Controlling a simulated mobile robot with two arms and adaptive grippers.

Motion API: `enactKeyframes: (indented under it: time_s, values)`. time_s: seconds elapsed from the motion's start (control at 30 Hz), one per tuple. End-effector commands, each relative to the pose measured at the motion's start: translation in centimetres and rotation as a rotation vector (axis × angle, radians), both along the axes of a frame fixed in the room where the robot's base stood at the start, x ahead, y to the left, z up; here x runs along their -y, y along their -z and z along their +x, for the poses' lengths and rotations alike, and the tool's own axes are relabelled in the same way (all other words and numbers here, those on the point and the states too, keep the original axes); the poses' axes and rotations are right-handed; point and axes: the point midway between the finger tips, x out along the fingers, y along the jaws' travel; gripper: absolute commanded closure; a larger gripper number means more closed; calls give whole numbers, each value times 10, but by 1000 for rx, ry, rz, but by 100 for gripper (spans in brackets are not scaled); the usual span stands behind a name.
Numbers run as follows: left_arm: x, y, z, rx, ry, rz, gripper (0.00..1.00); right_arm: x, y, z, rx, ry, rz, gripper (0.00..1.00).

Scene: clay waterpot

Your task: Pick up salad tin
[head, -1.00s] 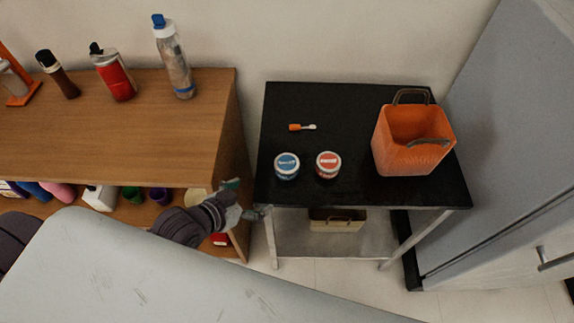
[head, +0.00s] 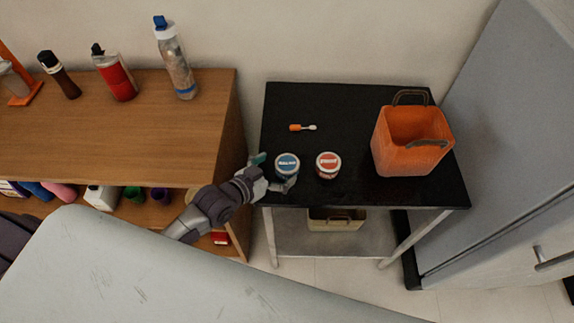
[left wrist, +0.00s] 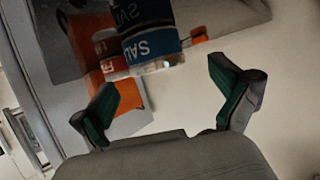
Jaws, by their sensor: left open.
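The salad tin (head: 287,165), a small white tin with a blue label, stands upright near the front left of the black table. In the left wrist view its blue label (left wrist: 152,46) reads "SAL" and lies ahead of the open fingers. My left gripper (head: 274,173) is open at the table's left front edge, close to the tin. One finger is left of the tin and the other is by its front side. I cannot tell whether they touch it. My right gripper is not in view.
A red-labelled tin (head: 328,165) stands just right of the salad tin. An orange basket (head: 412,140) is at the table's right, and a small orange-handled tool (head: 302,127) lies behind. A wooden shelf (head: 150,120) with bottles is left of the table (head: 345,105).

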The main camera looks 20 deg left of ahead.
Motion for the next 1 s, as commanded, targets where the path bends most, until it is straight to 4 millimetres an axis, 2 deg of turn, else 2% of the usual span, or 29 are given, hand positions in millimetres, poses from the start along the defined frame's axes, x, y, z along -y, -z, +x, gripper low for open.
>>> enactKeyframes:
  time_s: [0.1,0.2,0.53,0.9,0.97,1.0]
  values:
    - [12,3,17,1,-1,-3,1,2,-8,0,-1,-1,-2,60]
    - [16,10,27,2,-1,-1,1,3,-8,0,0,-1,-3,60]
    - [18,13,33,1,0,-1,1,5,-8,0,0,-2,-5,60]
    - [18,13,32,1,0,0,62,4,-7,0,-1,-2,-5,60]
    - [18,13,32,1,0,0,72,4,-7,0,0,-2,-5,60]
    - [18,13,33,3,0,-1,74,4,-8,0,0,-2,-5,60]
